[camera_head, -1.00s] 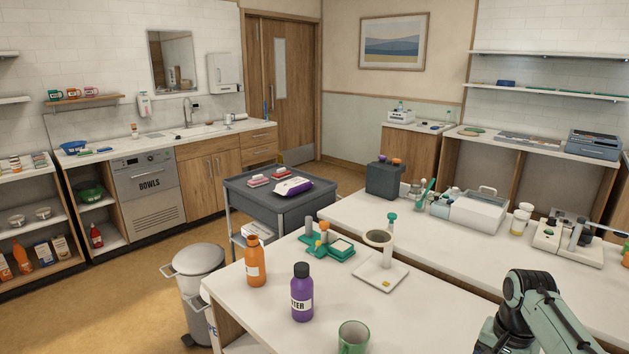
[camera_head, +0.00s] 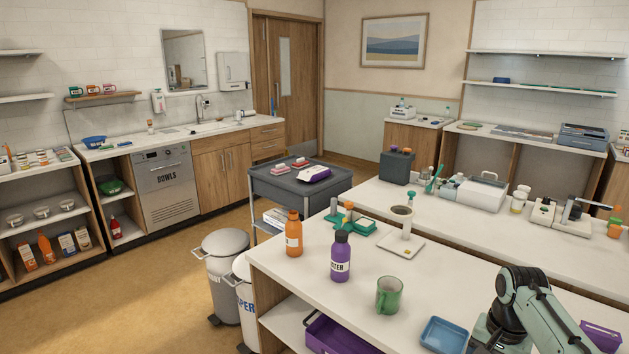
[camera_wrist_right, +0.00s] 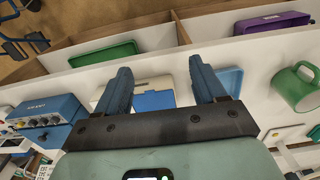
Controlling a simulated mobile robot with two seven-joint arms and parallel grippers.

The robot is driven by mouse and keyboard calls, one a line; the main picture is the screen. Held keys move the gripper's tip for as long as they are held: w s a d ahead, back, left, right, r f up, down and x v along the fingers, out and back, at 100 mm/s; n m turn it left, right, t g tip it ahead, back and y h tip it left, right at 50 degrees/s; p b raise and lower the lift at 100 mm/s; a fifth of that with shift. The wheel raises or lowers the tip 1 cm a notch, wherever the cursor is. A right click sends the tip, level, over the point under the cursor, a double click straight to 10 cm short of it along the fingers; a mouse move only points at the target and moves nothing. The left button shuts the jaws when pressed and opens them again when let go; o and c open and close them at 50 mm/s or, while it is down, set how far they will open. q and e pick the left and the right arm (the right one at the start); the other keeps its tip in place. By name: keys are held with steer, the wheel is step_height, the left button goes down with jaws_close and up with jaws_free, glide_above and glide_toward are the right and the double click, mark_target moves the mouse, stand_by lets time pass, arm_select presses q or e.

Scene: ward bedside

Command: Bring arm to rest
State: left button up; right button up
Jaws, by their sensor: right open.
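My right arm (camera_head: 535,310) rises at the lower right of the head view, bent, with its gripper out of that frame. In the right wrist view my right gripper (camera_wrist_right: 162,90) is open, with two dark blue fingers apart and nothing between them. Beyond the fingers are a white counter edge, a blue and white item (camera_wrist_right: 153,96) and a blue tray (camera_wrist_right: 231,80). A green mug (camera_wrist_right: 296,88) is to the right of the fingers, apart from them. My left gripper shows in neither view.
On the near counter stand an orange bottle (camera_head: 293,235), a purple bottle (camera_head: 341,258), a green mug (camera_head: 389,295) and a blue tray (camera_head: 443,335). A purple bin (camera_head: 335,335) is on the shelf below. Two bins stand left of the counter. The floor at left is clear.

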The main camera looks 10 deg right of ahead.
steer(key=a+f+n+y+p, duration=0.1)
steer(key=a+f, duration=0.3)
steer(key=f, duration=0.5)
steer(key=a+f+n+p, duration=0.15)
steer(key=a+f, duration=0.25)
steer(key=f, duration=0.5)
steer(key=a+f+n+y+p, duration=0.15)
steer(key=a+f, duration=0.25)
steer(key=f, duration=0.4)
steer(key=s+a+f+n+p, duration=0.1)
steer(key=s+a+f+p, duration=0.1)
steer(key=s+a+f, duration=0.9)
arm_select(q)
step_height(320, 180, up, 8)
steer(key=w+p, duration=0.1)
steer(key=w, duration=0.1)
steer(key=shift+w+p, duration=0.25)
steer(key=shift+p, duration=0.15)
arm_select(e)
steer(key=s+a+n+g+y, duration=0.1)
steer(key=s+a, duration=0.4)
steer(key=s, duration=0.7)
steer(key=shift+s+a+f, duration=0.15)
steer(key=shift+s, duration=0.2)
